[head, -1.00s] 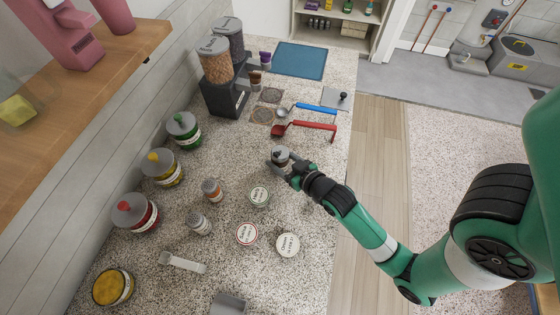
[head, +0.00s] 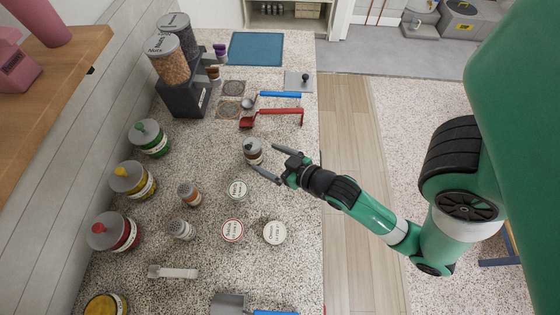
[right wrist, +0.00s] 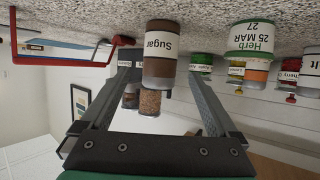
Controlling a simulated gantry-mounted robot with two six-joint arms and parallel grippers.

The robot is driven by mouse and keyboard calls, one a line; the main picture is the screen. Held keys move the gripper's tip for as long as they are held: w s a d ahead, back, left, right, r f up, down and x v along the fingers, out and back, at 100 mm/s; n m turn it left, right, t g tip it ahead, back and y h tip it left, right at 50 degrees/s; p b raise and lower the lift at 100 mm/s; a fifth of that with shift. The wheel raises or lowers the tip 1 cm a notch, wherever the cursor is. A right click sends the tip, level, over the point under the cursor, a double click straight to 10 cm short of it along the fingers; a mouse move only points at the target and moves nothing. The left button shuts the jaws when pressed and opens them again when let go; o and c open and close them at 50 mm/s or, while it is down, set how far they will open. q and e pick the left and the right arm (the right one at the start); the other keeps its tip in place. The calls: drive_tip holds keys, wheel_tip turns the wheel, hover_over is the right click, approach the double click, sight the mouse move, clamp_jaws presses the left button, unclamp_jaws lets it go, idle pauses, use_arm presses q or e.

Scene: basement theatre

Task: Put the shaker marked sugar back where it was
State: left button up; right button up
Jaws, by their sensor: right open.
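The shaker marked Sugar (head: 253,152), with a grey lid and brown contents, stands upright on the speckled counter. Its label reads upside down in the right wrist view (right wrist: 161,45). My right gripper (head: 266,158) is open at the shaker's right side, and the shaker is at the mouth between its spread fingertips. In the right wrist view, gaps show between the shaker and both fingers. My left gripper is not in view.
Two other shakers (head: 190,194) (head: 181,229) and several round labelled tins (head: 237,190) stand nearer. Two dark square coasters (head: 229,109) (head: 233,88) lie beyond the sugar shaker, beside the red ladle (head: 275,116). Lidded jars (head: 149,140) line the wall. The counter's right edge is close.

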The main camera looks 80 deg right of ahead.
drive_tip(key=v, duration=0.5)
drive_tip(key=w+a+r+n+t+y, duration=0.15)
drive_tip(key=w+r+t, duration=0.25)
drive_tip(key=w+r, duration=0.6)
drive_tip(key=w+a+r+n+t, duration=0.1)
drive_tip(key=w+a+r+t, duration=0.25)
drive_tip(key=w+r, duration=0.65)
drive_tip(key=s+a+r+n+t+y, duration=0.1)
drive_tip(key=a+r+t+y, duration=0.1)
drive_tip(key=r, duration=0.9)
drive_tip(key=s+a+r+n+t+y, duration=0.1)
drive_tip(key=a+r+n+t+y, duration=0.1)
drive_tip(key=r, duration=0.9)
drive_tip(key=s+a+r+n+t+y, duration=0.1)
drive_tip(key=a+r+t+y, duration=0.2)
drive_tip(key=r, duration=0.8)
drive_tip(key=a+t, duration=0.1)
drive_tip(key=a, duration=0.1)
drive_tip(key=shift+s+a+r, duration=0.15)
drive_tip(key=shift+s+a, duration=0.1)
drive_tip(key=shift+s, duration=0.05)
drive_tip(key=shift+p, duration=0.3)
